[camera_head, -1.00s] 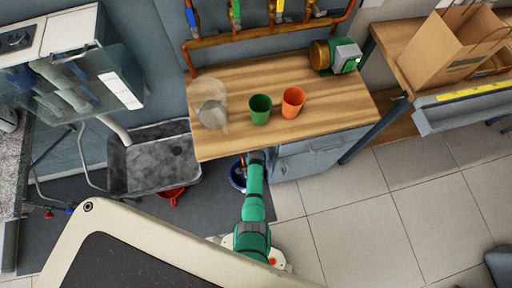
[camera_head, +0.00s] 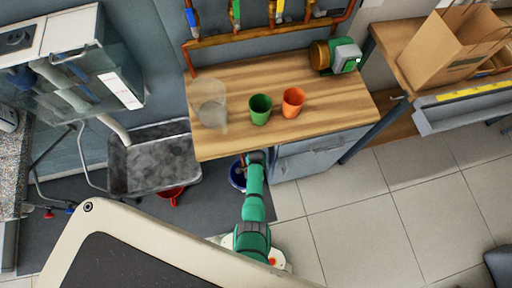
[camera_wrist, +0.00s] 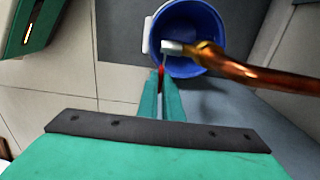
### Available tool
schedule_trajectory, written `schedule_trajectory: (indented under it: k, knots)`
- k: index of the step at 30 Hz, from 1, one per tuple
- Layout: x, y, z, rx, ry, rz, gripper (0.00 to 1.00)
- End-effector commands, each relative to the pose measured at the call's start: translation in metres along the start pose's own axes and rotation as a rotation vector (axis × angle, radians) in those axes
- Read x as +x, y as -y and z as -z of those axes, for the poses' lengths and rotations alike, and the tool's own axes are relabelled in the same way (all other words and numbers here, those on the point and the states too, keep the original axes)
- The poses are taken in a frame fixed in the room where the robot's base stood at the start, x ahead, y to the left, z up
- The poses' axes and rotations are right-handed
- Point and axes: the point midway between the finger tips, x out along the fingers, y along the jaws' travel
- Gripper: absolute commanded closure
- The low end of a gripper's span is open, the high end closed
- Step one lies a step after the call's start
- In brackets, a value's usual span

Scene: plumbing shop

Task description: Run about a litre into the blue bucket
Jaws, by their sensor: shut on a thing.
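The blue bucket (camera_head: 236,176) stands on the floor under the front edge of the wooden bench, partly hidden by my arm. The wrist view looks down into the bucket (camera_wrist: 205,24). A copper pipe (camera_wrist: 258,75) with a pale metal end (camera_wrist: 172,46) reaches over the bucket's opening. My gripper (camera_wrist: 161,80) is shut on a thin red handle (camera_wrist: 161,70) beside this pipe end. In the head view my gripper is hidden at the bench edge. Whether water is running, and the level in the bucket, I cannot tell.
On the bench (camera_head: 350,105) stand a clear jug (camera_head: 212,103), a green cup (camera_head: 260,109), an orange cup (camera_head: 293,101) and a green pump (camera_head: 345,56). A grey sink (camera_head: 150,160) is left, with a red container (camera_head: 171,195) below.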

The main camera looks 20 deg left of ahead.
Motion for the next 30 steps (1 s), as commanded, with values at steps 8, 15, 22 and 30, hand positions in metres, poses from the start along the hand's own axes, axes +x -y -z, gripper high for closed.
schedule_trajectory:
  k: [8,15,22,30]
  knots:
    - [0.0001,-0.0006,0.0001,0.001,0.001,-0.002,1.0]
    - [0.0056,-0.0013,0.0035,0.004,0.09,-0.007,1.0]
    - [0.0075,-0.0015,0.0029,0.001,0.135,-0.003,1.0]
    - [0.0074,-0.0015,0.0028,0.0,0.134,-0.003,0.75]
